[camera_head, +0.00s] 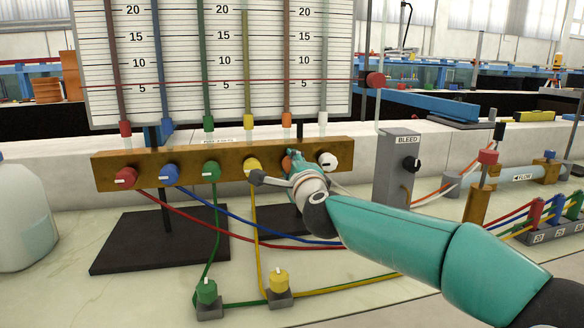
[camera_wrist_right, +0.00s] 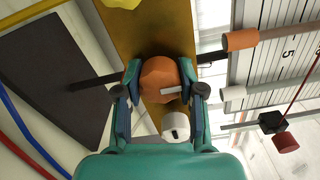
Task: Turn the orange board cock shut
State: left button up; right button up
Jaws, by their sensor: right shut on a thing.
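The orange board cock (camera_head: 287,163) sits on the front of the brass manifold bar (camera_head: 225,166), between the yellow cock (camera_head: 252,165) and the white cock (camera_head: 328,161). My right gripper (camera_head: 292,167) covers most of it in the head view. In the right wrist view the orange cock (camera_wrist_right: 159,78) lies between the two fingers of my right gripper (camera_wrist_right: 161,88), which is shut on it. The white cock (camera_wrist_right: 176,127) is just beside the fingers there. My left gripper is not in view.
Red (camera_head: 126,177), blue (camera_head: 169,173) and green (camera_head: 211,170) cocks line the bar's left part. A scaled board (camera_head: 180,80) with coloured tubes rises behind. The grey BLEED box (camera_head: 392,170) stands right of the bar.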

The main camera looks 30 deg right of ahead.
jog(key=shift+d+f, duration=0.1)
jog(key=shift+f, duration=0.25)
jog(key=o, duration=1.1)
jog(key=shift+o, duration=0.2)
jog(key=shift+r, duration=0.15)
jog(key=v, duration=1.2)
jog(key=shift+s, duration=0.1)
